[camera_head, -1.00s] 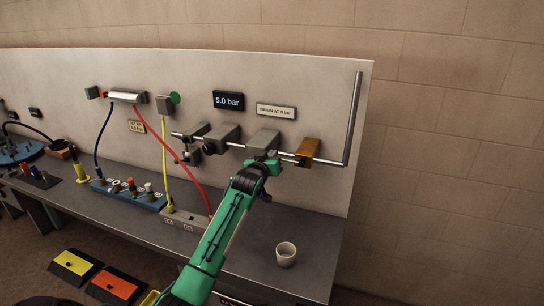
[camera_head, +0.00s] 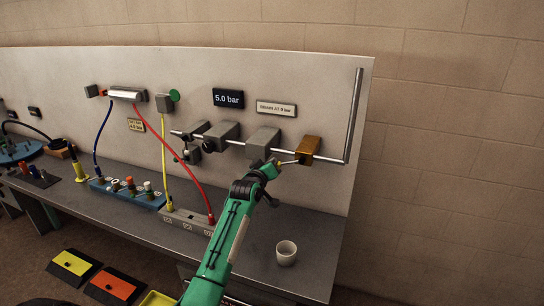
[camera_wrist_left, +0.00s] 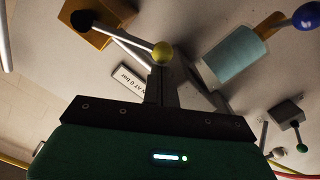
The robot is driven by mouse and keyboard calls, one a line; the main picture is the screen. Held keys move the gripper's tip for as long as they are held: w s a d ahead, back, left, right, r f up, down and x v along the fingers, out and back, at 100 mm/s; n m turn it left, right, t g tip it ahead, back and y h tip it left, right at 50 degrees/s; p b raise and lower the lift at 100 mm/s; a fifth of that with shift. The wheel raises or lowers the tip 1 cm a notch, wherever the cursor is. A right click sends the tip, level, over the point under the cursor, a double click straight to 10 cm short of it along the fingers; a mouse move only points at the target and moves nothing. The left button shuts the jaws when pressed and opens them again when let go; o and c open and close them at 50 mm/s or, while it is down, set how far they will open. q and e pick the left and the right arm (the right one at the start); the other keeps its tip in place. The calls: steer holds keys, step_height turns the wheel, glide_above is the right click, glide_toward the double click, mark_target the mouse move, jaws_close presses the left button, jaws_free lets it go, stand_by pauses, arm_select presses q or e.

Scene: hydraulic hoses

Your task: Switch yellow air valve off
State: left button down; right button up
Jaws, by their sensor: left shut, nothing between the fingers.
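The yellow air valve is a brass-coloured block (camera_head: 308,147) on the metal pipe, near its right end. In the left wrist view the block (camera_wrist_left: 100,20) is at the upper left, and its grey lever ends in a yellow ball (camera_wrist_left: 163,52). The lever points left from the block in the head view. My left gripper (camera_head: 273,166) is shut and empty, just left of the block. In the left wrist view its fingertips (camera_wrist_left: 161,72) are right by the yellow ball; I cannot tell whether they touch. My right gripper is not in view.
A grey valve block (camera_head: 263,141) sits on the pipe (camera_head: 330,160) left of the brass one. A blue ball handle (camera_wrist_left: 306,16) and a green ball handle (camera_wrist_left: 302,148) show in the wrist view.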

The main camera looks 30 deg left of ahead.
arm_select(q)
steer(key=w+d+f+n+b, duration=0.1)
steer(key=d+f+n, duration=0.6)
steer(key=n, duration=0.6)
steer(key=shift+w+d+f+n+t, duration=0.2)
steer(key=shift+w+f+n+t, duration=0.15)
steer(key=shift+f, duration=0.35)
